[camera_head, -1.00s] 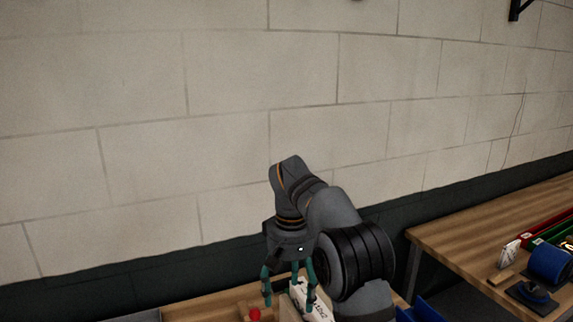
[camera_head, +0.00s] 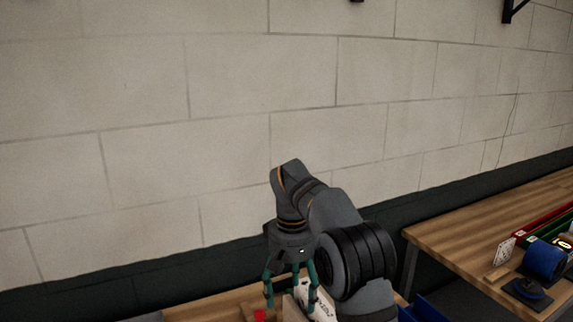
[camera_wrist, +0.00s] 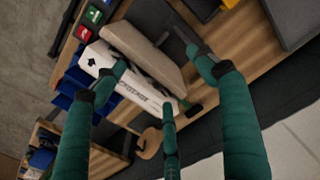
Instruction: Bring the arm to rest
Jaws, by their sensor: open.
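My gripper (camera_head: 290,284) hangs from my folded arm above the near wooden table in the head view, with its teal fingers pointing down. In the wrist view my gripper (camera_wrist: 165,85) shows its fingers spread apart, with nothing held between them. A white box with black print (camera_wrist: 127,81) lies beyond the fingers, beside a beige block (camera_wrist: 147,58). One finger overlaps the white box in the picture; I cannot tell whether they touch. In the head view the white box (camera_head: 322,302) shows partly behind and beside the fingers.
A red object (camera_head: 259,316) is on the near table, left of the fingers. A second wooden table (camera_head: 440,238) at right holds a blue roll (camera_head: 544,261), a small white box (camera_head: 504,251) and red and green bins. Dark wall trim runs behind; the space above is clear.

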